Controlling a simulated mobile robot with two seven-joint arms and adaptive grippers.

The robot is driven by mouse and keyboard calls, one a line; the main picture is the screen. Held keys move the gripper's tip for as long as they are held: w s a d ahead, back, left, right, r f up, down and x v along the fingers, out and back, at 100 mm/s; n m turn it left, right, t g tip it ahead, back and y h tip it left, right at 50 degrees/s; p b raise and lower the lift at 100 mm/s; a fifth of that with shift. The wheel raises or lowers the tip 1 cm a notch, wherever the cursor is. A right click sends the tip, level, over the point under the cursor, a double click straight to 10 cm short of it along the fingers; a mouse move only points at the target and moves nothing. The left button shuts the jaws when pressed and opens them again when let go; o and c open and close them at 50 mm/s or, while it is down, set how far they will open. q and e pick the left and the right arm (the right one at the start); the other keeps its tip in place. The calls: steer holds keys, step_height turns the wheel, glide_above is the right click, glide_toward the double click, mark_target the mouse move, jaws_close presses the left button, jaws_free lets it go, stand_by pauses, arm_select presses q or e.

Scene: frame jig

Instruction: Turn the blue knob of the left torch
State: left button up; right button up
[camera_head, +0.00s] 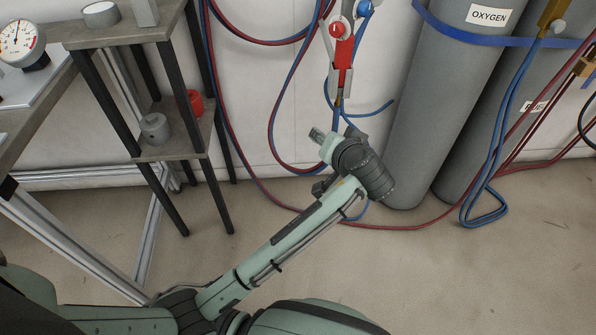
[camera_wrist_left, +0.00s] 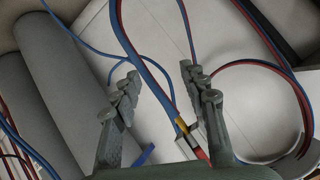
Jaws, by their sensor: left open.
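A torch (camera_head: 342,52) with a red body hangs against the white wall at the top of the head view. Its red knob (camera_head: 337,30) faces me, and the blue knob (camera_head: 364,8) is at its upper right by the picture's top edge. My left arm reaches up from the lower left, and its wrist is below the torch. The fingers are mostly hidden there. In the left wrist view my left gripper (camera_wrist_left: 159,75) is open and holds nothing. The torch's yellow and red lower part (camera_wrist_left: 184,128) shows at the bottom, partly hidden by my gripper.
Red and blue hoses (camera_head: 270,130) loop along the wall around the torch. Grey gas cylinders (camera_head: 440,95), one labelled OXYGEN, stand to the right. A shelf (camera_head: 180,140) with small parts stands left.

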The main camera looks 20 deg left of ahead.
arm_select(q)
steer(key=s+a+f+g+h, duration=0.1)
steer(key=s+a+f, duration=0.3)
steer(key=f, duration=0.4)
steer(key=shift+s+a+f+g, duration=0.15)
steer(key=shift+a+f+g, duration=0.1)
steer(key=shift+a+g, duration=0.45)
arm_select(e)
steer(key=shift+w+a, duration=0.3)
steer(key=shift+w, duration=0.3)
arm_select(q)
steer(key=shift+d, duration=0.1)
arm_select(e)
steer(key=shift+f, duration=0.1)
